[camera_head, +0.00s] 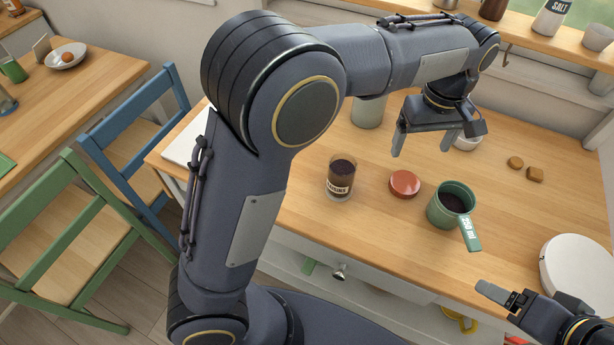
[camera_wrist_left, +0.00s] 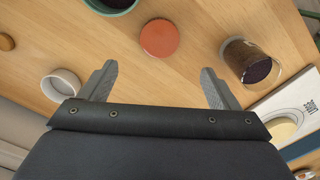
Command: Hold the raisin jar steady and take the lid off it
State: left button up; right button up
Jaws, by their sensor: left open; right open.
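The raisin jar (camera_head: 340,179) stands upright on the wooden worktop. It is clear glass with dark contents and a dark label, and its mouth looks uncovered; the jar also shows in the left wrist view (camera_wrist_left: 238,53). A round red lid (camera_head: 405,184) lies flat on the worktop to the right of the jar, apart from it; the lid also shows in the left wrist view (camera_wrist_left: 159,38). My left gripper (camera_head: 424,147) is open and empty, above the worktop behind the lid; its fingers show in the left wrist view (camera_wrist_left: 158,72). My right gripper (camera_head: 495,292) is open at the lower right, partly out of view.
A green measuring cup (camera_head: 441,207) with dark contents stands right of the lid, its handle pointing forward. A white bowl (camera_head: 467,144) is behind my left gripper. A white round object (camera_head: 577,268) sits at the right edge.

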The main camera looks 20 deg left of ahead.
pick_arm(q)
jog(key=s+a+r+h, duration=0.1)
jog(key=s+a, duration=0.1)
jog(key=a, duration=0.3)
jog(key=s+a+r+m+h, duration=0.1)
jog(key=s+a, duration=0.2)
jog(key=a, duration=0.2)
jog(key=s+a+r+t+h, duration=0.1)
jog(key=s+a+h, duration=0.1)
jog(key=a, duration=0.3)
jog(key=shift+s+a+m, duration=0.3)
jog(key=shift+s+m, duration=0.1)
jog(key=shift+s, duration=0.15)
jog(key=s+a+f+m+t, duration=0.1)
jog(key=s+a+f+t, duration=0.1)
jog(key=s, duration=0.5)
jog(key=s+a+f+m+t, duration=0.2)
jog(key=s+a+f, duration=0.1)
jog(key=s, duration=0.5)
jog(key=shift+s+a+t, duration=0.25)
jog(key=shift+a+t, duration=0.05)
jog(key=shift+t, duration=0.1)
